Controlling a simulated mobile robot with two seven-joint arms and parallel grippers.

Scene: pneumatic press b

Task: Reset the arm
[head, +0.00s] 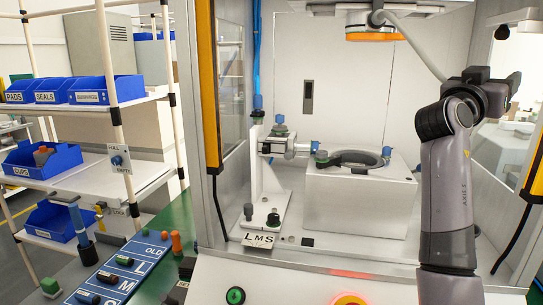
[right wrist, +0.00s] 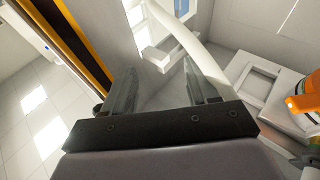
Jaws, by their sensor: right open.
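My right arm (head: 447,190) rises at the right of the head view, in front of the press enclosure, and bends at its dark wrist. In the right wrist view my right gripper (right wrist: 164,88) is open, with its two grey fingers apart. A pale curved hose (right wrist: 185,35) passes behind the space between them; I see no contact. Nothing sits in the jaws. In the head view the dark wrist mostly hides the fingers. My left gripper is not in view.
The white press block (head: 350,205) with a dark ring stands left of my arm. An orange-banded press head (head: 375,37) hangs above. Yellow-edged posts (head: 207,90) flank the opening. A green button (head: 235,296) sits in front. Shelves with blue bins (head: 100,90) stand left.

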